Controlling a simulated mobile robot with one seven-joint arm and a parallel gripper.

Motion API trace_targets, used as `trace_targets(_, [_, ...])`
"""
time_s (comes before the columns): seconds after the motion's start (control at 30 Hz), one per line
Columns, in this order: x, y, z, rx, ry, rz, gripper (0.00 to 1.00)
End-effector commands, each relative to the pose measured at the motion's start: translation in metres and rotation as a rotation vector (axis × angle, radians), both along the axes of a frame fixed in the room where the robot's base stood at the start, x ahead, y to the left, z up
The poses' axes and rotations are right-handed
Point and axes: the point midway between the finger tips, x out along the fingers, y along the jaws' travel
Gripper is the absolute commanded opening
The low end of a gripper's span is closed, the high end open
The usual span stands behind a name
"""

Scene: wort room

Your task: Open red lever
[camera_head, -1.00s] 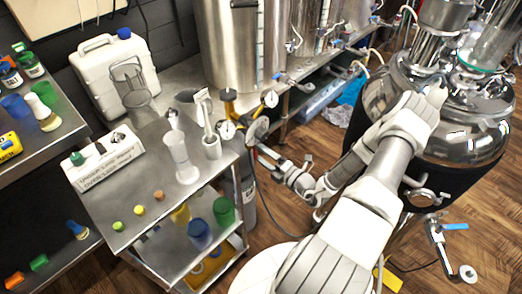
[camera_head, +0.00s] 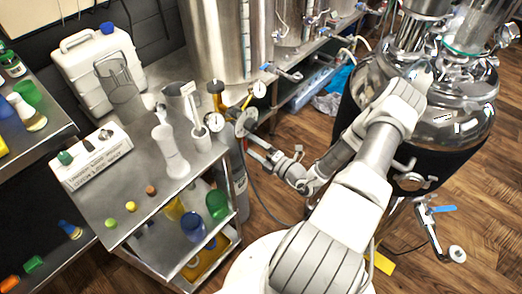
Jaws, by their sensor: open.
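The gripper is small in the picture and partly merges with the metal fittings. Its jaws are open, and I cannot tell whether they touch the lever.
A steel trolley (camera_head: 100,190) with bottles and cups stands left of the valve. Gauges (camera_head: 258,90) sit just behind the flange. A large steel vessel (camera_head: 455,120) stands behind my arm, with a blue-handled valve (camera_head: 443,209) at lower right. Wooden floor lies between.

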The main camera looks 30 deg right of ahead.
Motion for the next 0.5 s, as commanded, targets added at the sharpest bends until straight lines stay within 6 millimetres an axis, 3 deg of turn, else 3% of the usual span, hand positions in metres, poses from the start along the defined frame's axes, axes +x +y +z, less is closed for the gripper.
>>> trace_targets(0.17, [-0.022,-0.009,0.001,-0.001,0.002,-0.004,1.0])
trace_targets(0.5, [-0.1,-0.038,0.001,0.0,0.003,-0.005,1.0])
